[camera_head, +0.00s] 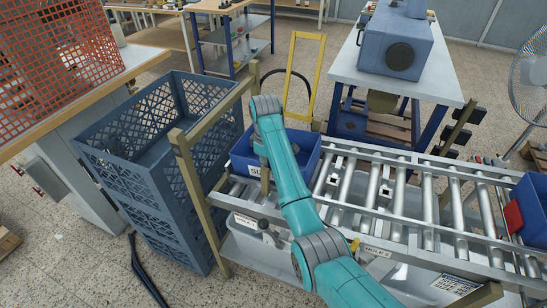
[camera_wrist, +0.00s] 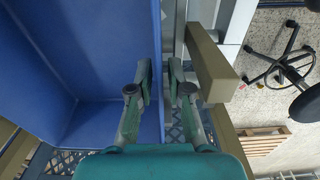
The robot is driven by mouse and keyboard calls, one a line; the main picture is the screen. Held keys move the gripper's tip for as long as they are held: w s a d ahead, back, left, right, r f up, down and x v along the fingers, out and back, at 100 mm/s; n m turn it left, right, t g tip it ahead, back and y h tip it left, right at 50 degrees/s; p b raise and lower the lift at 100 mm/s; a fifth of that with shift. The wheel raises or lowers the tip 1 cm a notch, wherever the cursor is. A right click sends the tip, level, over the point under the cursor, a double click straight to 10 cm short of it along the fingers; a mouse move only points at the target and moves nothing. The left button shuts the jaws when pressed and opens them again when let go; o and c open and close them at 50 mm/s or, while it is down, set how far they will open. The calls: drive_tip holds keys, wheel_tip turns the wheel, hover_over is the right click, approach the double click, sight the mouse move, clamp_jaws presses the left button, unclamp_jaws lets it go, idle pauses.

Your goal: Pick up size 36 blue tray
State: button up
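A blue tray (camera_head: 309,145) sits at the left end of the roller conveyor in the head view. My arm crosses in front of it and hides part of it. Its white label (camera_head: 254,171) is partly covered, so the size number cannot be read. In the wrist view the tray's inside (camera_wrist: 100,50) fills the left side. My gripper (camera_wrist: 160,80) points down at the tray's wall, one finger on the inner side and one on the outer side. The fingers are apart, with a narrow gap between them; contact with the wall is not clear. The fingertips are hidden in the head view.
A wooden frame (camera_head: 190,160) stands at the conveyor's left end, close to the gripper. A tall blue-grey crate (camera_head: 130,165) is left of it. The conveyor rollers (camera_head: 400,200) run right to another blue tray (camera_head: 534,205) at the picture's edge.

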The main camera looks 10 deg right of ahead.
drive_tip(key=shift+f, duration=0.65)
clamp_jaws()
drive_tip(key=shift+r, duration=0.25)
